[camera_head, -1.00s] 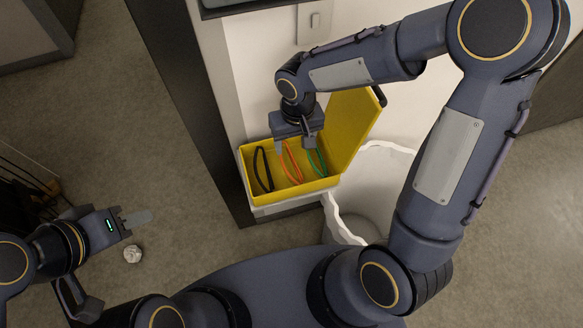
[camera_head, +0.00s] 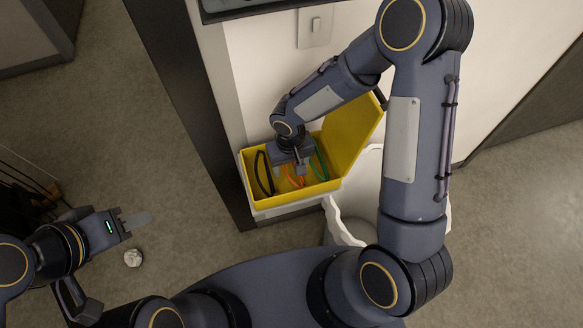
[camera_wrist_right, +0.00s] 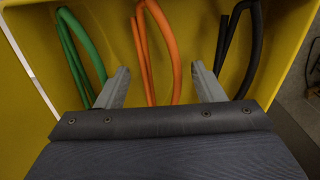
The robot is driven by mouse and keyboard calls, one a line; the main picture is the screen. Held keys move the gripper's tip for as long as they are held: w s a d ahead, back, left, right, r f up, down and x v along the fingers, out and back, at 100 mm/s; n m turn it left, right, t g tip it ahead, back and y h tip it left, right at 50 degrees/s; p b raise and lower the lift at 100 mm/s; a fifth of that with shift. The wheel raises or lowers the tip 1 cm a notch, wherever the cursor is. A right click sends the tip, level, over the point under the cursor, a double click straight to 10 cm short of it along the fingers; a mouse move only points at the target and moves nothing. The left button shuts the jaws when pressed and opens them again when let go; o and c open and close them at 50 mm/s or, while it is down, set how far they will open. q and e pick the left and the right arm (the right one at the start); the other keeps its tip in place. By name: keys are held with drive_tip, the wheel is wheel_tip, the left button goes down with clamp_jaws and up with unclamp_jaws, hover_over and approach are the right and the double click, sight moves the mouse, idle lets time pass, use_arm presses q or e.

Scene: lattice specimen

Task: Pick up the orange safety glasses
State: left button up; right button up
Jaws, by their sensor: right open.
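The orange safety glasses (camera_wrist_right: 158,52) stand between green glasses and black glasses inside a yellow box. In the head view the orange glasses (camera_head: 293,181) are partly hidden under my right gripper (camera_head: 298,171). My right gripper, also in the right wrist view (camera_wrist_right: 160,85), is open. Its two fingers lie on either side of the orange glasses, and nothing is held. I cannot tell how deep the fingertips are. My left gripper (camera_head: 133,221) is off to the left over the floor, away from the box; its jaw state is unclear.
The yellow box (camera_head: 290,200) has its lid raised at the right. Green glasses (camera_head: 320,162) and black glasses (camera_head: 263,174) stand close on either side. A white bin (camera_head: 352,203) stands right of the box. A crumpled white ball (camera_head: 133,258) lies on the floor.

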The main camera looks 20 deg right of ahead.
drive_tip(key=shift+c, duration=0.3)
drive_tip(key=c, duration=1)
drive_tip(key=shift+r, duration=0.1)
